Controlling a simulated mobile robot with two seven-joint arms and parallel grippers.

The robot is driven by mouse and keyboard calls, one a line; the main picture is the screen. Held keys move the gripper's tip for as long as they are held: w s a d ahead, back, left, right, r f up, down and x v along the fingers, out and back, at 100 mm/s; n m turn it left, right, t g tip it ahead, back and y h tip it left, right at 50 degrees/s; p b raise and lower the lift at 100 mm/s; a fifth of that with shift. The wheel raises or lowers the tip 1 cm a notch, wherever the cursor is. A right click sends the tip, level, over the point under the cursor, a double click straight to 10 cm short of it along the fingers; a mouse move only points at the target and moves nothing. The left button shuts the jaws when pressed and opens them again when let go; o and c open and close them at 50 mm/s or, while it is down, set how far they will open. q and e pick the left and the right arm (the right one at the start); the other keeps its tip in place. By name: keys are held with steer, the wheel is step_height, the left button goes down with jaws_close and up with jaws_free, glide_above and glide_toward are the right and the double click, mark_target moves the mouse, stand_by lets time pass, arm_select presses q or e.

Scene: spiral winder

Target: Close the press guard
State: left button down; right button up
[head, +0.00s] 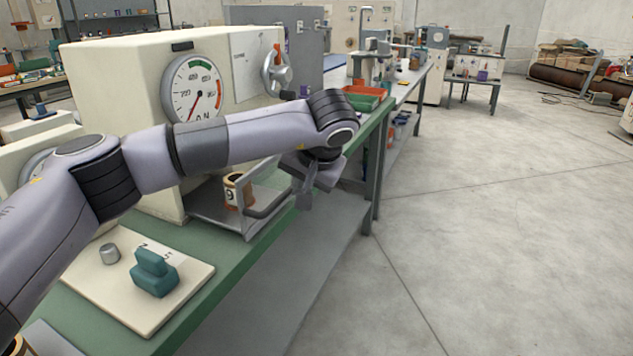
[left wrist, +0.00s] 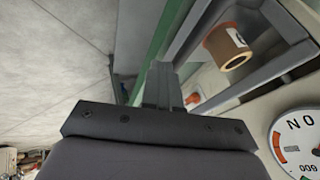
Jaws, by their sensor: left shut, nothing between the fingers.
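The press is a cream machine (head: 130,75) on the green bench, with a round dial on its front. Its guard is a grey bar frame (head: 247,221) low on the press front, near the bench edge; it also shows in the left wrist view (left wrist: 262,83). A tan spool marked 9 (head: 233,190) stands behind the frame bars. My left gripper (head: 304,202) is shut and empty, pointing down at the right end of the guard. In the left wrist view its fingers (left wrist: 163,88) are close to the frame; I cannot tell whether they touch it. My right gripper is not in view.
A cream panel (head: 125,285) with a teal knob lies on the bench at front left. A handwheel (head: 277,72) sits on the press side. Green and orange trays (head: 362,95) stand farther along the bench. The floor to the right is clear.

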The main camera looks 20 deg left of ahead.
arm_select(q)
steer(key=shift+a, duration=0.3)
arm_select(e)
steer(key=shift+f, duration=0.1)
